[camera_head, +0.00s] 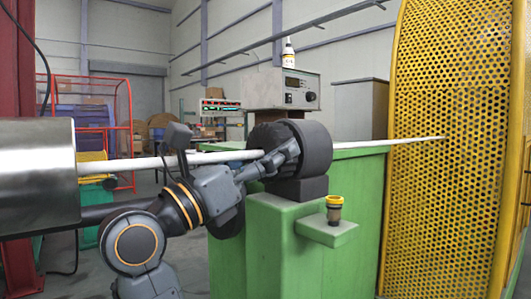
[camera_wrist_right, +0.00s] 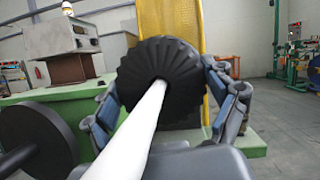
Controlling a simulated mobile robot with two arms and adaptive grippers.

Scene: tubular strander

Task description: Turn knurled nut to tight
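The knurled nut (camera_wrist_right: 150,82) is a black, ribbed round part around a white rod (camera_wrist_right: 138,125) in the right wrist view. In the head view, the nut (camera_head: 266,136) sits against a dark round housing (camera_head: 312,148) on a green machine body, partly hidden by my gripper. My right gripper (camera_head: 277,158) is at the nut. In the right wrist view its two fingers are spread wide, one on each side of the nut. I cannot tell whether the fingertips press on it. My left gripper is not in view.
A yellow perforated guard (camera_head: 445,130) stands at the right. A small black and yellow part (camera_head: 334,209) stands on a green ledge (camera_head: 327,232). A grey control box (camera_head: 284,89) is behind the nut. A large metal cylinder (camera_head: 35,175) is at the left.

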